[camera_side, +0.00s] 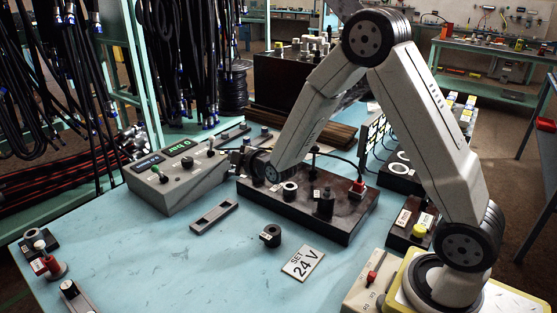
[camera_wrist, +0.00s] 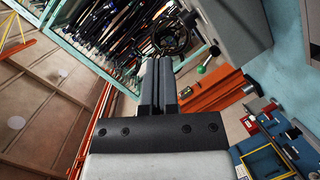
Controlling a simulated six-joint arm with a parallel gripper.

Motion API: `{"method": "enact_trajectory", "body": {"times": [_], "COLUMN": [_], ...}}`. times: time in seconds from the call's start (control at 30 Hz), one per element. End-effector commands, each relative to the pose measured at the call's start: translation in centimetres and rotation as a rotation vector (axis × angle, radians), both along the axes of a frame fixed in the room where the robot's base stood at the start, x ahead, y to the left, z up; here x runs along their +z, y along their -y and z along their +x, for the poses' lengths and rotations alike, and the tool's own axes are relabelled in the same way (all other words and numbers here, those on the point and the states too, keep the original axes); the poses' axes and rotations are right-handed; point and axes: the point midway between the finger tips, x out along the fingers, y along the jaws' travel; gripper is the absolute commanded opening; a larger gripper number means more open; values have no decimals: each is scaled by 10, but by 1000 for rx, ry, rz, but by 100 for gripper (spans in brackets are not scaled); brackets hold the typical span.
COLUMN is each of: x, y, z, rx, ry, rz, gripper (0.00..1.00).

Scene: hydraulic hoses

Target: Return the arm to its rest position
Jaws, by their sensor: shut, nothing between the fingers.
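My arm rises from its base at the right of the side view, bends at a high elbow, and comes down to the wrist at the middle of the picture. My gripper (camera_side: 237,157) is at the end of the wrist, pointing left towards the grey control box, and small in that view. In the wrist view my gripper (camera_wrist: 159,64) has its two dark fingers side by side, shut and empty. Beyond them the wrist view shows hanging hoses (camera_wrist: 120,42) and a coil (camera_wrist: 173,38).
A grey control box (camera_side: 178,178) with a lit display stands left of my wrist. A dark block with fittings (camera_side: 310,208) lies beneath it. A "SET 24 V" plate (camera_side: 302,263) and a small dark ring (camera_side: 270,235) lie on the blue table (camera_side: 190,275), whose front middle is mostly clear.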

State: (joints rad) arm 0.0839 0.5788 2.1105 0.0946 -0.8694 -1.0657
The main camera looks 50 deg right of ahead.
Motion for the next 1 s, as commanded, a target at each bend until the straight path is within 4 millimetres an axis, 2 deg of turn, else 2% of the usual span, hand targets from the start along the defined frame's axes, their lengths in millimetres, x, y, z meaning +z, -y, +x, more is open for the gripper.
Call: {"method": "enact_trajectory", "body": {"times": [0.17,0.37,0.57,0.8,1.0], "x": [-6,-16,-25,-33,-35], "y": [-14,-30,-43,-54,-57], "z": [-29,-73,-126,-198,-243], "rx": [-23,-94,-215,-417,-567], "ry": [-153,-349,-543,-761,-877], "rz": [189,395,571,732,799], "gripper": [0,0,0,0,0]}}
